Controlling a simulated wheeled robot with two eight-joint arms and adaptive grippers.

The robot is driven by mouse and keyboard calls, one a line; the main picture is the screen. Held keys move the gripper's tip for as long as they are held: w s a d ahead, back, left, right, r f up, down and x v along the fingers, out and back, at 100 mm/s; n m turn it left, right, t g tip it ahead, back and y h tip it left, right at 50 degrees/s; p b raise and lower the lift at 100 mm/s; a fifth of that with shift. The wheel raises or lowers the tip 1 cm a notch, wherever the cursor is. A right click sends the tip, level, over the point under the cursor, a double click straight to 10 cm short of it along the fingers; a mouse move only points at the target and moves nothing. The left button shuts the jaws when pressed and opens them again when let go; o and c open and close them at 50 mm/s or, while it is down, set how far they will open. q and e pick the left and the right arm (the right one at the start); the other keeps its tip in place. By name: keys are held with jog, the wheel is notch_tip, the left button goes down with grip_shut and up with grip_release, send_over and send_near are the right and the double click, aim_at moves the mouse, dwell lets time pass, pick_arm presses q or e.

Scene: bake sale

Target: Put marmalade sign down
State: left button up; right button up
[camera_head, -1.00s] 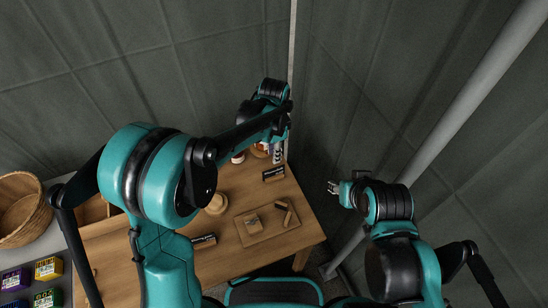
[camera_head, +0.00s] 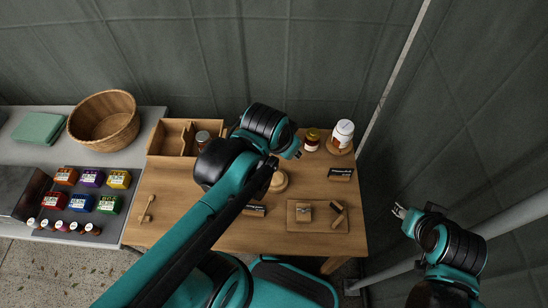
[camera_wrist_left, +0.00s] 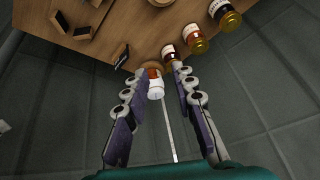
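One dark sign (camera_head: 340,174) stands near the table's right side, in front of the jars; it also shows in the left wrist view (camera_wrist_left: 122,55). Another dark sign (camera_head: 253,210) lies near the front edge, partly behind my left arm. Their lettering is too small to tell which is marmalade. My left gripper (camera_wrist_left: 160,72) has its fingers spread, with no sign between them. In the head view, my left arm mostly hides that gripper. My right gripper (camera_head: 399,211) is empty, off the table's right side.
A wooden tray (camera_head: 296,224) holds small pieces at the front right. A wooden crate (camera_head: 160,147), basket (camera_head: 104,120) and coloured boxes (camera_head: 80,203) are left.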

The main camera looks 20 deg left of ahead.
pick_arm(q)
jog(key=shift+s+a+f+n+t, duration=0.25)
jog(key=shift+s+a+n, duration=0.2)
jog(key=shift+s, duration=0.2)
jog(key=shift+s+a+f+n+t, duration=0.15)
jog(key=shift+s+a+n+t, duration=0.25)
jog(key=shift+s, duration=0.3)
jog(key=shift+s+a+f+n+t, duration=0.2)
jog(key=shift+s+a+n, duration=0.25)
jog(key=shift+s+n, duration=0.15)
